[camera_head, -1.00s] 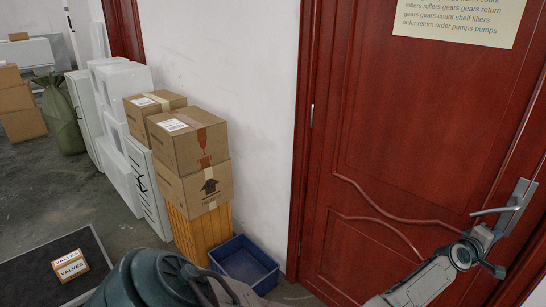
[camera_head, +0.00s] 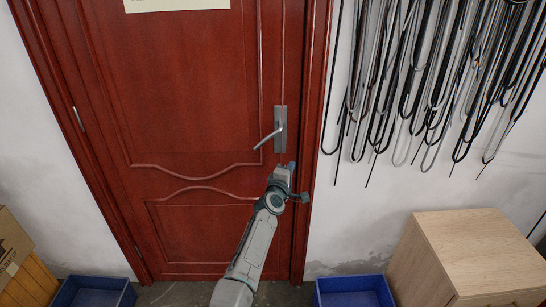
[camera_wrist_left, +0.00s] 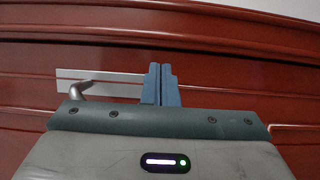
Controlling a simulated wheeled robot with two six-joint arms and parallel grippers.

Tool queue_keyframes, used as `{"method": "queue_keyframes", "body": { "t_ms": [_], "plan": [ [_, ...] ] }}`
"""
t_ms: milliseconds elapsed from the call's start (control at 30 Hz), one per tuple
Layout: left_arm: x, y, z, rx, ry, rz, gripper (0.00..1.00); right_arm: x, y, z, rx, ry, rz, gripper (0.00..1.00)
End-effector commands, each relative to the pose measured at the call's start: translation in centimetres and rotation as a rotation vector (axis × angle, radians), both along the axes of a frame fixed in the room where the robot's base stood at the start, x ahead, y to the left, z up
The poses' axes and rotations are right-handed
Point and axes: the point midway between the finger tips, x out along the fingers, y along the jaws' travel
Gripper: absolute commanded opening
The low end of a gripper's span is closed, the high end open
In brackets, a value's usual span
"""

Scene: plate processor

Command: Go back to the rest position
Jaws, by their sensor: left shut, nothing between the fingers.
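My left gripper (camera_head: 291,169) is just below and to the right of the silver door handle (camera_head: 275,133) in the head view, in front of the red door (camera_head: 210,125). In the left wrist view its two blue-grey fingers (camera_wrist_left: 161,70) are together with nothing between them. The handle's lever (camera_wrist_left: 95,85) shows left of the fingers there, apart from them. The door is shut in its frame. My right gripper is not in view.
Blue bins stand on the floor at lower left (camera_head: 95,292) and right (camera_head: 353,291) of the door. A wooden cabinet (camera_head: 480,250) is at the right. Dark looped rods or cables (camera_head: 400,80) hang on the wall. Cardboard boxes (camera_head: 12,245) are at far left.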

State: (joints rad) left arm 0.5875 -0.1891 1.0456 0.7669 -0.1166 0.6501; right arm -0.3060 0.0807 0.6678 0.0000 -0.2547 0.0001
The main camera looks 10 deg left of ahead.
Motion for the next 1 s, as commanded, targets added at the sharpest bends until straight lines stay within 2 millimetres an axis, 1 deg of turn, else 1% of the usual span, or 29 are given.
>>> {"method": "queue_keyframes", "body": {
  "t_ms": [33, 100, 200, 300, 367, 433, 467, 567, 600, 667, 700, 767, 800, 867, 900, 967, 1000],
  "plan": [
    [-0.6, -1.0, 0.2, -0.002, 0.001, -0.001, 0.0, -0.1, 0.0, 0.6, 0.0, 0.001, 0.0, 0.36],
    [-1.2, -1.8, 0.1, -0.002, 0.001, -0.001, 0.0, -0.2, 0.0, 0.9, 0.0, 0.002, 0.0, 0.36],
    [-1.8, -2.8, 0.0, -0.002, 0.002, -0.002, 0.0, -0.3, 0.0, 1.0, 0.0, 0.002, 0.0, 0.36],
    [-2.2, -3.2, -0.4, 0.003, 0.007, -0.001, 0.0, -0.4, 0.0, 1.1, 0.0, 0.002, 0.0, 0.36],
    [-2.6, -3.2, -1.5, 0.019, 0.019, -0.001, 0.0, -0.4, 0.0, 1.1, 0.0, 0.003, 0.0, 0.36],
    [-3.4, -2.8, -3.9, 0.06, 0.047, -0.002, 0.0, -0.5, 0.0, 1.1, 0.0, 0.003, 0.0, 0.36],
    [-3.9, -2.6, -5.3, 0.084, 0.065, -0.003, 0.0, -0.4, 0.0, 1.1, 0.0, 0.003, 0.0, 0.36],
    [-6.2, -1.4, -11.4, 0.191, 0.141, -0.013, 0.0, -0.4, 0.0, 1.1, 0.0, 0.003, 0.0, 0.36],
    [-7.5, -0.8, -14.2, 0.242, 0.176, -0.021, 0.0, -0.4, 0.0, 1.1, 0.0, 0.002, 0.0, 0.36],
    [-9.6, 0.1, -18.3, 0.319, 0.229, -0.036, 0.0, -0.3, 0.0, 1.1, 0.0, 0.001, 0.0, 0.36],
    [-11.2, 0.8, -20.9, 0.369, 0.265, -0.049, 0.0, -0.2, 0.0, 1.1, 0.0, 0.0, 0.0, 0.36],
    [-13.6, 1.7, -24.7, 0.443, 0.317, -0.071, 0.0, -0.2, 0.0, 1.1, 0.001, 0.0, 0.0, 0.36],
    [-15.4, 2.4, -27.2, 0.491, 0.352, -0.087, 0.0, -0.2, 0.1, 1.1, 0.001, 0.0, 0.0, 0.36],
    [-18.2, 3.4, -30.7, 0.563, 0.402, -0.115, 0.0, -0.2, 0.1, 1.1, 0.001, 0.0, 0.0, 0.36],
    [-20.2, 4.1, -33.0, 0.612, 0.436, -0.137, 0.0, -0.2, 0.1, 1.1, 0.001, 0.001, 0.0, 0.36],
    [-23.3, 5.2, -36.3, 0.682, 0.486, -0.171, 0.0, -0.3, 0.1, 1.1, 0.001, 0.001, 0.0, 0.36],
    [-25.4, 5.9, -38.4, 0.725, 0.519, -0.197, 0.0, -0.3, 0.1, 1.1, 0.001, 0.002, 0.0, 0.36]
  ]
}}
